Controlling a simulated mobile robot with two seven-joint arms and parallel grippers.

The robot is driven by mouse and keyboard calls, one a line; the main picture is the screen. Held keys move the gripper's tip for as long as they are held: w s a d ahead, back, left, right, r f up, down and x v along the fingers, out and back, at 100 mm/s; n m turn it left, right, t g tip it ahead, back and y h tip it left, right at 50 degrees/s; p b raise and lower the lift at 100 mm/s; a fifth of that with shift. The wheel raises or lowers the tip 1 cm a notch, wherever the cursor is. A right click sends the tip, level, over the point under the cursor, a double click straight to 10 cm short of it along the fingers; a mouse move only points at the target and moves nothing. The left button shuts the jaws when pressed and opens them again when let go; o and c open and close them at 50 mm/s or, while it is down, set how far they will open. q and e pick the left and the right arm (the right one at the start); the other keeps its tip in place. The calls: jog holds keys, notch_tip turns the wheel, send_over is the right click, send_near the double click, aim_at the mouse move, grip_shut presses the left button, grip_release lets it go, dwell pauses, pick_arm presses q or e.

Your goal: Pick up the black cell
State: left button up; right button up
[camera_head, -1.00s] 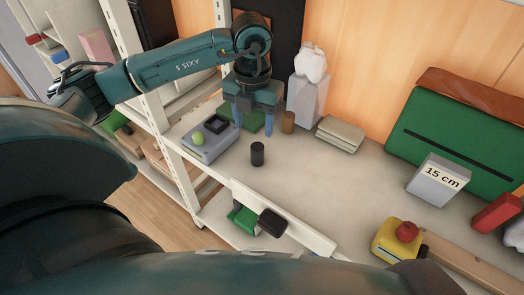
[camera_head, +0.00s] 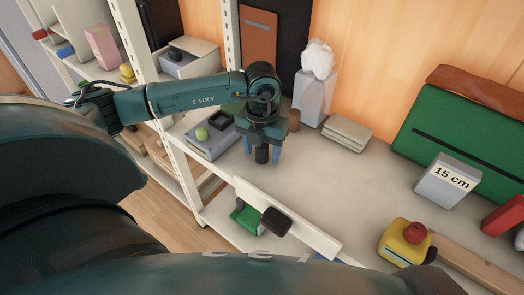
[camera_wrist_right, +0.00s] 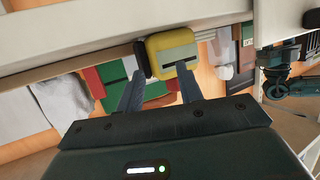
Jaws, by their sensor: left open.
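The black cell (camera_head: 262,155), a small dark upright cylinder, stands on the shelf top (camera_head: 330,185). My left gripper (camera_head: 262,151) points down over it with its blue fingers open, one on each side of the cell. The gripper body hides the cell's top, and I cannot tell whether the fingers touch it. My right gripper (camera_wrist_right: 157,92) shows in the right wrist view with its two fingers apart and nothing held between them.
The shelf's middle is clear.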

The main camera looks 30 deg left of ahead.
pick_arm(q)
jog(key=shift+c, duration=0.5)
grip_shut()
